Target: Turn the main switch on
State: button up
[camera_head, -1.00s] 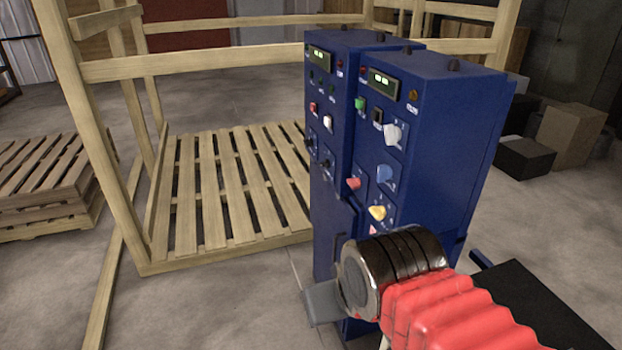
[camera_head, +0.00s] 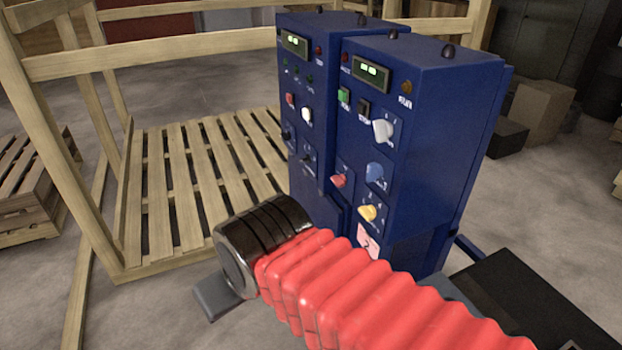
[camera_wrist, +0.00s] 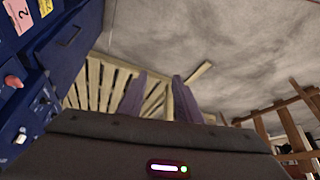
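The blue control cabinet (camera_head: 420,120) stands upright right of centre in the head view.
A wooden pallet (camera_head: 178,190) inside a timber frame (camera_head: 190,61) lies behind and left of the cabinet. Stacked pallets (camera_head: 30,205) stand at the far left. Cardboard boxes (camera_head: 540,110) are at the back right. Bare concrete floor lies between these.

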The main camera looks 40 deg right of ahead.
dwell(0.3)
jog(key=o, duration=0.3)
jog(key=shift+w+d, duration=0.1)
jog(key=shift+o, duration=1.4)
jog(key=shift+w+d+f+n+g+h, duration=0.2)
jog(key=shift+d+n+g+h, duration=0.1)
jog(key=shift+d, duration=0.1)
jog(key=shift+o, duration=0.3)
jog(key=w+d+f+n+g+h, duration=0.1)
jog(key=w+d+n+g+h, duration=0.2)
jog(key=d, duration=0.6)
jog(key=shift+w+f+n+g+h, duration=0.3)
jog(key=shift+w+f+g+h, duration=0.15)
jog(key=shift+g, duration=0.35)
jog(key=w+d+f+n+g+h, duration=0.2)
jog(key=w+d+n+h, duration=0.3)
jog(key=w+d, duration=0.4)
jog(key=w+d+f+n+g+h, duration=0.3)
jog(key=w+d+f+n+h, duration=0.1)
jog(key=w+d+h, duration=0.3)
jog(key=w+d+n, duration=0.1)
jog(key=w, duration=0.1)
jog(key=shift+w+d+g+h, duration=0.3)
jog(key=shift+w+d+h, duration=0.05)
jog(key=shift+w+d, duration=0.05)
jog(key=shift+r, duration=0.1)
